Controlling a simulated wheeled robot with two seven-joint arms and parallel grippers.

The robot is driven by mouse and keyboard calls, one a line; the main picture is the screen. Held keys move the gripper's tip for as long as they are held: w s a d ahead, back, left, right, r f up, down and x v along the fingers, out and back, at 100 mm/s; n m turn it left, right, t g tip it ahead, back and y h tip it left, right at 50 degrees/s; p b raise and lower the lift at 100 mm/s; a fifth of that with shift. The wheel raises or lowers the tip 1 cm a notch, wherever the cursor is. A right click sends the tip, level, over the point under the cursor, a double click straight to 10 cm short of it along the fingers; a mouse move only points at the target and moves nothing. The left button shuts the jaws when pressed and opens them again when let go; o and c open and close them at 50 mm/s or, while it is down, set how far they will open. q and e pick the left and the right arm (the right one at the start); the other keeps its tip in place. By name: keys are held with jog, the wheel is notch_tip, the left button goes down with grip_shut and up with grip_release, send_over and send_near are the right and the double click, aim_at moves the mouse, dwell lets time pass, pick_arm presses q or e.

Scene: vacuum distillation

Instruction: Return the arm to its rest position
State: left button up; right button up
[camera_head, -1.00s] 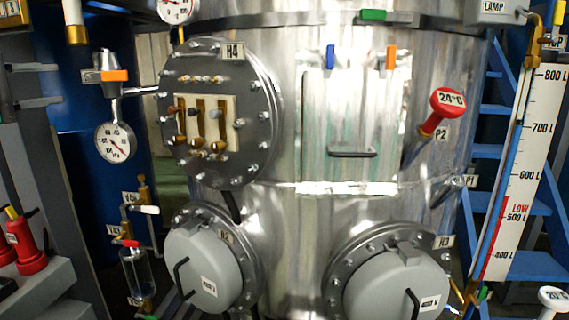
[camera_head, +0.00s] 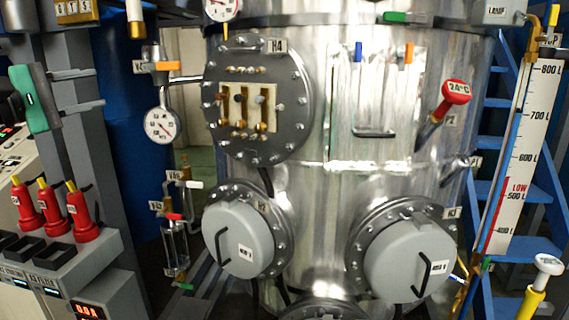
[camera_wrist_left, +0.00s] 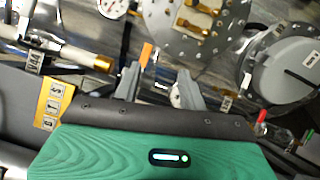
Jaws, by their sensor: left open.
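My left gripper (camera_head: 101,88) is at the far left of the head view, with its teal body and two grey fingers pointing right. The fingers are apart with nothing between them. In the left wrist view the same gripper (camera_wrist_left: 160,76) shows its two fingers spread, with the vessel wall and fittings beyond. It is left of the pressure gauge (camera_head: 161,125) and the orange-handled valve (camera_head: 168,66), touching neither as far as I can see. My right gripper is in neither view.
The steel vessel (camera_head: 320,200) fills the middle, with the H4 flange (camera_head: 296,112) and two grey-covered ports. Red plugs (camera_head: 83,210) stand on a grey control panel below my left gripper. A blue ladder (camera_head: 545,200) and volume scale (camera_head: 521,150) are at the right.

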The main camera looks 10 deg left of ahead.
pick_arm(q)
jog(key=w+d+f+n+t+h, duration=0.2)
jog(key=d+f+n+t+h, duration=0.15)
jog(key=d+f+n, duration=0.85)
jog(key=s+a+f+n+y, duration=0.1)
jog(key=s+f+n+y, duration=0.2)
jog(key=f+n+y, duration=0.9)
jog(key=s+a+f+n+y, duration=0.15)
jog(key=f+n+y, duration=0.35)
jog(key=f+n, duration=1.35)
jog(key=s+d+f+n+g, duration=0.3)
jog(key=s+f+n+g, duration=0.5)
jog(key=s+f, duration=0.4)
jog(key=s+d+f+n+g+h, duration=0.1)
jog(key=s+d+f+n+g, duration=0.3)
jog(key=s, duration=0.5)
jog(key=s+d+f+n+g+h, duration=0.2)
jog(key=s+f+g, duration=0.1)
jog(key=s+f, duration=0.5)
notch_tip(320, 180, down, 30)
jog(key=s+r+g, duration=0.1)
jog(key=s+g, duration=0.1)
jog(key=s+a+f, duration=0.3)
jog(key=s+f, duration=1.6)
jog(key=f, duration=0.1)
jog(key=shift+f+g, duration=0.3)
jog(key=shift+g, duration=0.15)
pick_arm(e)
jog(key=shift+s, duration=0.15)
